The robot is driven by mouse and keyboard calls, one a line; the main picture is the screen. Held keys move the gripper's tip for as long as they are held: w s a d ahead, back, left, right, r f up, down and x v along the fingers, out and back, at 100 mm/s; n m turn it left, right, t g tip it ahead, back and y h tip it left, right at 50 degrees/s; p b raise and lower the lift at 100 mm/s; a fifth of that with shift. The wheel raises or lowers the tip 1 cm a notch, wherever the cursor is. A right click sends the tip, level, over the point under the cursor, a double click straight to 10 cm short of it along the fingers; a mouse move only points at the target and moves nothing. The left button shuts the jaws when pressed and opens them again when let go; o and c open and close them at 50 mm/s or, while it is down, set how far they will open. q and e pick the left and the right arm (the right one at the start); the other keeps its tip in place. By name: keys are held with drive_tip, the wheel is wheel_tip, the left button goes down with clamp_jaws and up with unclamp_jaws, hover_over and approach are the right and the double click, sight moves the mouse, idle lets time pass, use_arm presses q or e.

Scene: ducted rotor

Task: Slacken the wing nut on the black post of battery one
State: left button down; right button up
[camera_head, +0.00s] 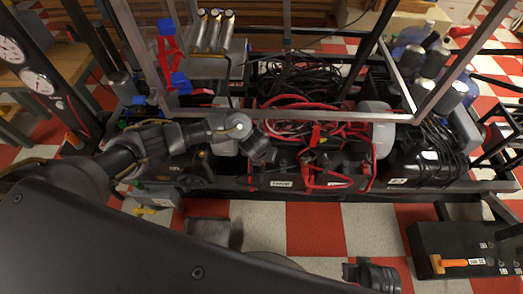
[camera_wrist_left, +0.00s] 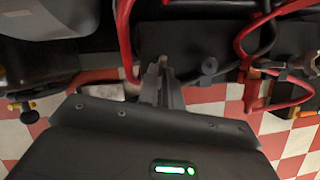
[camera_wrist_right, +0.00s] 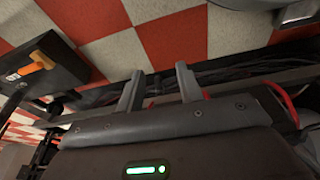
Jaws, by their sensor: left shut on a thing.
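A black battery (camera_head: 315,172) sits on the frame's shelf under red cables; its small front labels are too small to read. It also shows in the left wrist view (camera_wrist_left: 195,40). My left gripper (camera_head: 270,156) is over the battery's left part. In the left wrist view its fingers (camera_wrist_left: 162,72) are close together on a small thing at the battery, taken to be the wing nut; the fingers mostly hide it. A dark round knob (camera_wrist_left: 209,66) stands to the right of the fingers. My right gripper (camera_wrist_right: 160,85) is open and empty, away from the battery.
Red cables (camera_head: 325,172) loop over the battery, and a black cable coil (camera_head: 300,82) lies behind. Metal frame bars (camera_head: 140,50) rise around the shelf. A black box with an orange lever (camera_head: 450,262) stands at lower right. Checkered floor (camera_head: 315,228) is open in front.

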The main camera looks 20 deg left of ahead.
use_arm(q)
drive_tip(key=n+p, duration=0.1)
drive_tip(key=n+y+p, duration=0.1)
drive_tip(key=shift+d+r+n, duration=0.15)
drive_tip(key=shift+r+n, duration=0.05)
drive_tip(key=shift+n, duration=0.1)
drive_tip(key=n+p, duration=0.1)
drive_tip(key=n+y+p, duration=0.1)
drive_tip(key=n, duration=0.1)
drive_tip(key=shift+d+f+g+p, duration=0.1)
drive_tip(key=shift+f+g+p, duration=0.1)
drive_tip(key=shift+g+p, duration=0.15)
drive_tip(key=shift+f, duration=0.1)
use_arm(e)
drive_tip(key=s+d+f, duration=0.1)
drive_tip(key=s+f, duration=0.2)
drive_tip(key=f, duration=0.3)
drive_tip(key=s+d+f, duration=0.2)
drive_tip(key=s+f, duration=0.2)
drive_tip(key=f, duration=0.3)
drive_tip(key=shift+s+d+f+g, duration=0.2)
drive_tip(key=shift+s+f+g, duration=0.05)
drive_tip(key=shift+g, duration=0.15)
use_arm(q)
drive_tip(key=c, duration=1.6)
unclamp_jaws()
drive_tip(key=shift+o, duration=0.2)
use_arm(e)
drive_tip(key=shift+r, duration=0.1)
